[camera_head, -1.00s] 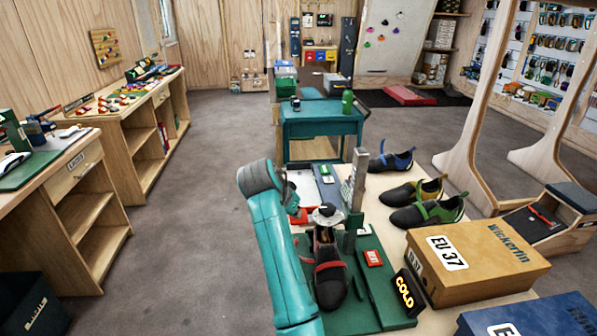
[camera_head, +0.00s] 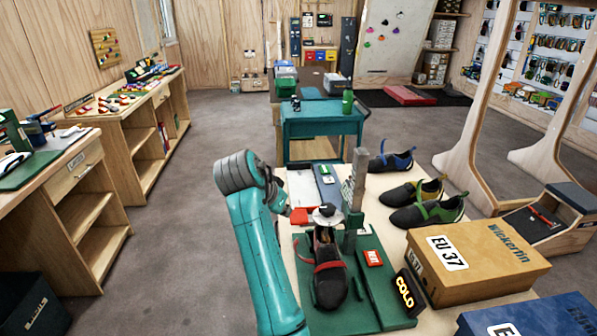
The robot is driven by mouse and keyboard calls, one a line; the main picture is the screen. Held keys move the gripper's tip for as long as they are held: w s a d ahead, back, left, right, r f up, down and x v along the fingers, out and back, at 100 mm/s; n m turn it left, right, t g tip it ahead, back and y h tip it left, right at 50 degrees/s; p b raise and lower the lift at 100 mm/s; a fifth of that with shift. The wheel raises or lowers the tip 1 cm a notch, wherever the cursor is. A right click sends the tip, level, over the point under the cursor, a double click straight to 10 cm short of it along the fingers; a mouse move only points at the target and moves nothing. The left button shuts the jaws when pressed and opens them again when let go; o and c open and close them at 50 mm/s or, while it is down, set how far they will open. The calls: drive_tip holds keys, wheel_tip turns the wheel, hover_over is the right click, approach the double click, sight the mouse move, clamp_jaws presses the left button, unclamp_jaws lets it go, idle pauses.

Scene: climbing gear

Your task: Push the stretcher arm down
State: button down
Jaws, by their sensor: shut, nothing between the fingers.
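The stretcher stands on a green base board (camera_head: 375,312), with a grey-green upright post (camera_head: 354,200).
A lit COLD sign (camera_head: 404,292) and a red block (camera_head: 373,258) sit by the stretcher. Shoe boxes (camera_head: 478,262) fill the table's right side. Several loose shoes (camera_head: 412,193) lie behind them. A teal cart (camera_head: 322,124) stands beyond; floor left of my arm is clear.

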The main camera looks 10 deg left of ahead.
drive_tip(key=v, duration=0.8)
